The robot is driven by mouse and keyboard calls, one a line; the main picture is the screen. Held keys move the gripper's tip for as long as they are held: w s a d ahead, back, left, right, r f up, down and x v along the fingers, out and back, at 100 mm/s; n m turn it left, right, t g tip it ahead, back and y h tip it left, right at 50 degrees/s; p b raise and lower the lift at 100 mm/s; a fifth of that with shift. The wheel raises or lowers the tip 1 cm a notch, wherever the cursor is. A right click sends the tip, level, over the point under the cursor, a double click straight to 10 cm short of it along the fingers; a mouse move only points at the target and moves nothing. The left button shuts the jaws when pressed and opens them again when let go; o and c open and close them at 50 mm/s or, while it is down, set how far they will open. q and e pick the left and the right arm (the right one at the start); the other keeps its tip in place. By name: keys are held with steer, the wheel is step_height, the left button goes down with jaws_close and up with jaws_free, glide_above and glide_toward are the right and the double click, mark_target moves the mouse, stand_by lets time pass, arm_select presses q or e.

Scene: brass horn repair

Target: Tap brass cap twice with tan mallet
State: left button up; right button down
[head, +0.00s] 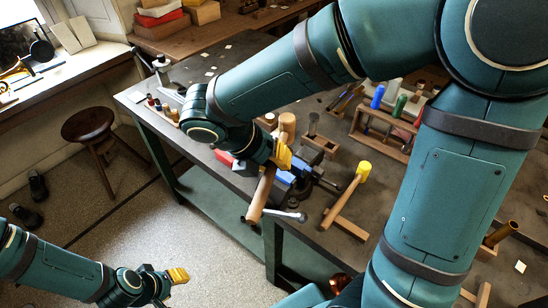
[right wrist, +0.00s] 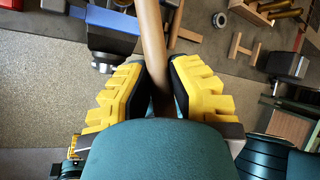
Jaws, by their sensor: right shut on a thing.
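My right gripper (head: 283,157) is shut on the wooden handle of the tan mallet (head: 262,192), over the front edge of the bench. The mallet's pale cylindrical head (head: 288,123) is beyond the fingers and the handle's free end hangs down toward the floor. In the right wrist view the handle (right wrist: 152,45) runs between the yellow fingers of the gripper (right wrist: 158,88); the head is outside that view. My left gripper (head: 177,275) is low over the floor, away from the bench; its fingers are too small to judge. I cannot make out the brass cap.
A blue-jawed vise (head: 286,178) sits at the bench edge beside the mallet, partly hidden. A yellow-headed mallet (head: 363,168) lies right of it. A wooden rack (head: 383,135) of tools stands behind. A stool (head: 88,124) stands on the floor at left.

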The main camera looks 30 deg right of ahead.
steer(key=shift+f, duration=0.1)
stand_by(0.3)
steer(key=shift+f+p, duration=0.3)
steer(key=shift+p, duration=0.55)
steer(key=shift+f, duration=0.1)
stand_by(0.3)
stand_by(0.4)
steer(key=shift+r+g+p, duration=0.3)
steer(key=shift+r+p, duration=0.25)
steer(key=shift+p, duration=0.6)
